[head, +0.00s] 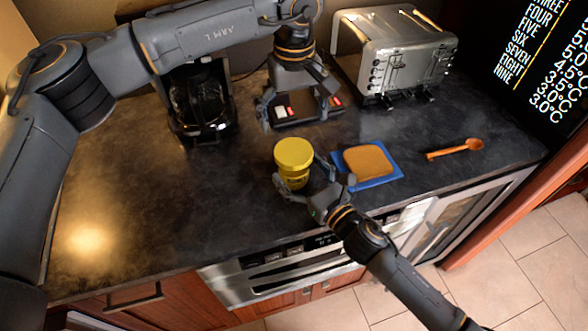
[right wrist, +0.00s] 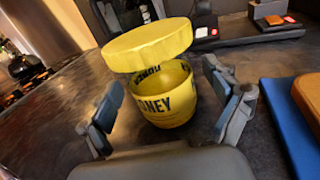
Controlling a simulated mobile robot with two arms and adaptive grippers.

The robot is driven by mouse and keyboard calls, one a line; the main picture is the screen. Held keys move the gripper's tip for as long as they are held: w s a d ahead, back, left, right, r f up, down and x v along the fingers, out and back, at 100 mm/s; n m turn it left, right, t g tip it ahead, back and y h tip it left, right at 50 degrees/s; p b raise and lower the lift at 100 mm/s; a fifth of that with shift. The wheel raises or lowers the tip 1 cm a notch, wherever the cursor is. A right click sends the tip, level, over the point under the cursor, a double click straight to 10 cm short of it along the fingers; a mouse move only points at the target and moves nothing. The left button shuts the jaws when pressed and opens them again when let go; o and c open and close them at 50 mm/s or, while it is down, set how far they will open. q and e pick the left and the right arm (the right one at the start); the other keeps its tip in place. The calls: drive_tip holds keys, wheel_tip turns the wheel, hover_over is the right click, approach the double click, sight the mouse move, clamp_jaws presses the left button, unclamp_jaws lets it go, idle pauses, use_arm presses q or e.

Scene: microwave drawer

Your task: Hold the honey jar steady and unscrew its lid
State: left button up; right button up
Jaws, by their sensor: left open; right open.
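The yellow honey jar (head: 292,180) stands upright on the dark counter, and its label shows in the right wrist view (right wrist: 178,100). My right gripper (head: 305,180) is open, with one finger on each side of the jar's body; the right wrist view (right wrist: 165,115) shows gaps between fingers and jar. My left gripper (head: 300,105) is open and empty, pointing down behind the jar, apart from the lid.
A blue board (head: 390,178) with a bread slice (head: 367,161) lies right of the jar. A wooden spoon (head: 455,149) lies farther right. A toaster (head: 395,55), a coffee maker (head: 200,100) and a dark tray-like item (head: 315,118) stand behind. The counter (head: 150,205) is clear at left.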

sight(293, 150)
drive_tip(key=shift+w+a, duration=0.25)
use_arm(q)
drive_tip(key=shift+w+a, duration=0.1)
drive_tip(key=shift+w, duration=0.05)
use_arm(e)
drive_tip(key=shift+w+a+f, duration=0.1)
drive_tip(key=shift+w+a, duration=0.1)
drive_tip(key=shift+w, duration=0.05)
drive_tip(key=shift+s+d, duration=0.1)
drive_tip(key=c, duration=0.7)
clamp_jaws()
use_arm(q)
drive_tip(key=m, duration=0.4)
drive_tip(key=shift+m, duration=0.3)
drive_tip(key=m, duration=0.4)
drive_tip(key=shift+f, duration=4.05)
